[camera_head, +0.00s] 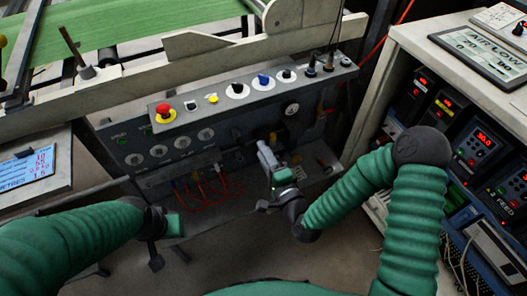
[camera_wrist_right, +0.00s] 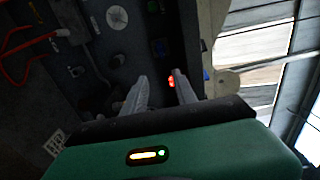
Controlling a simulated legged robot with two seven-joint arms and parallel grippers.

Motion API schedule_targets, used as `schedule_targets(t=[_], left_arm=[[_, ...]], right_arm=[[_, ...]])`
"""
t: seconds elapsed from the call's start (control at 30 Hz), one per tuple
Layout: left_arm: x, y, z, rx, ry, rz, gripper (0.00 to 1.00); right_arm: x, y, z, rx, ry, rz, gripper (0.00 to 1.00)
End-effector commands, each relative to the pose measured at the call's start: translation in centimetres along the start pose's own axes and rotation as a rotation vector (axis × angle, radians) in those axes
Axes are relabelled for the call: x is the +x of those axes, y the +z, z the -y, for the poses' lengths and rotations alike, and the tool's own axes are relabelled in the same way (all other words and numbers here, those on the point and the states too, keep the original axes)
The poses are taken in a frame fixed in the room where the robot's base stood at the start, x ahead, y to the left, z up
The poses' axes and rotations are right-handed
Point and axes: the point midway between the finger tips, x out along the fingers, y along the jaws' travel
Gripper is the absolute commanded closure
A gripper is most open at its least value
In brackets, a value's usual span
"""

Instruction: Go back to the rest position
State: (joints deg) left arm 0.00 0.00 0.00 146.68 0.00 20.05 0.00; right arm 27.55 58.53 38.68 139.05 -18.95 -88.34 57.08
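My right gripper (camera_head: 265,150) is in front of the grey control panel (camera_head: 135,133), at its lower middle. In the right wrist view my right gripper (camera_wrist_right: 160,76) shows two grey fingers apart with nothing between them. It is open, and I cannot tell whether it touches the panel. My left gripper (camera_head: 165,236) is low at the left, below the panel and in front of the floor. Its fingers are dark and partly hidden, so I cannot tell whether it is open or shut.
A red button (camera_head: 165,113) and several knobs sit along the panel's top ledge, with red cables (camera_head: 215,190) below. A rack of displays (camera_head: 475,145) stands close by my right arm. A screen (camera_head: 27,167) is at the left. Green material (camera_head: 150,17) lies behind.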

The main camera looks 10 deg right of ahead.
Motion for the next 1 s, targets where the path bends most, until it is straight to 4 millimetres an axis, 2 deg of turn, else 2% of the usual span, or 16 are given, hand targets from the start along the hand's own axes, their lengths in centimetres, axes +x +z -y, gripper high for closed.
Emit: schedule_targets(t=[0.37,0.47,0.57,0.63,0.73,0.9,1.0], left_arm=[[0.0,0.0,0.0,0.0,0.0,0.0,0.64],[0.0,0.0,0.0,0.0,0.0,0.0,0.64],[0.0,0.0,0.0,0.0,0.0,0.0,0.64],[0.0,0.0,0.0,0.0,0.0,0.0,0.64],[0.0,0.0,0.0,0.0,0.0,0.0,0.64],[0.0,0.0,0.0,0.0,0.0,0.0,0.64],[0.0,0.0,0.0,0.0,0.0,0.0,0.64]], right_arm=[[0.1,0.1,-0.1,-0.007,0.005,0.004,0.66],[0.0,0.7,-1.3,-0.114,0.08,0.054,0.66],[-1.0,0.9,-4.3,-0.385,0.272,0.163,0.66],[-2.9,-0.3,-6.5,-0.621,0.454,0.252,0.66],[-6.7,-3.2,-8.0,-0.88,0.698,0.367,0.66],[-13.3,-6.6,-7.0,-1.084,0.985,0.532,0.66],[-16.9,-7.3,-5.7,-1.123,1.096,0.629,0.66]])
